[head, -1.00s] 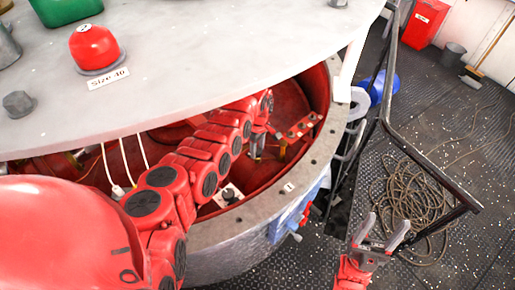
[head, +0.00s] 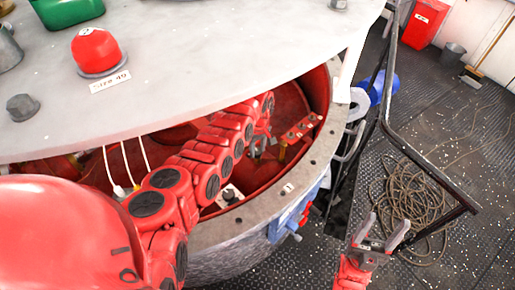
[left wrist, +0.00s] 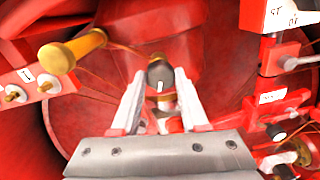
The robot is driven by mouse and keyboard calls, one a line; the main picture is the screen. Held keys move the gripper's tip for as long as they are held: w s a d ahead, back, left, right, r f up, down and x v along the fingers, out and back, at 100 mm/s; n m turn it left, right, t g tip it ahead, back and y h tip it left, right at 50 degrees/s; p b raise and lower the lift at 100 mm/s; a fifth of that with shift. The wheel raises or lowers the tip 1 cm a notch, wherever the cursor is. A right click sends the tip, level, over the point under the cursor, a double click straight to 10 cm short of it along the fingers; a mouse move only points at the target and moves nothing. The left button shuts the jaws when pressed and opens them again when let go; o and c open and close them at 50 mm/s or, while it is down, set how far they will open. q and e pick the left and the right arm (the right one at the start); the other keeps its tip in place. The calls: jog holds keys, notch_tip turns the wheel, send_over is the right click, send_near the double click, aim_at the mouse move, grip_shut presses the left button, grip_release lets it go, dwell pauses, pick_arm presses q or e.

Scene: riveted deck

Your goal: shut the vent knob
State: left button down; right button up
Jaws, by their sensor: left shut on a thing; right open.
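The vent knob (left wrist: 160,74) is a small dark grey knob with a white mark, above a brass-coloured stem in the left wrist view. My left gripper (left wrist: 161,84) has its two pale fingers on either side of the knob and is shut on it. In the head view my left gripper (head: 259,150) reaches into the red interior of the drum, under the grey lid, and the knob cannot be made out there. My right gripper (head: 388,224) is open and empty over the deck at the lower right.
The grey lid (head: 220,45) overhangs the drum rim (head: 262,205). A brass handle (left wrist: 72,50) and a bolted red bracket (left wrist: 25,82) are left of my left gripper; red valve blocks (left wrist: 272,105) are right. A dark handrail (head: 430,178) and coiled rope (head: 410,195) are near my right gripper.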

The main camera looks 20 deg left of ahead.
pick_arm(q)
jog(key=m+p, duration=0.1)
jog(key=m, duration=0.3)
jog(key=shift+m, duration=0.3)
jog(key=m+p, duration=0.1)
jog(key=m, duration=0.3)
jog(key=shift+s+m, duration=0.15)
jog(key=shift+m, duration=0.15)
jog(key=m, duration=0.2)
jog(key=shift+m+p, duration=0.3)
jog(key=shift+p, duration=0.05)
jog(key=shift+m, duration=0.9)
jog(key=shift+m+t, duration=0.3)
jog(key=shift+m, duration=0.2)
jog(key=shift+c, duration=2.1)
grip_release()
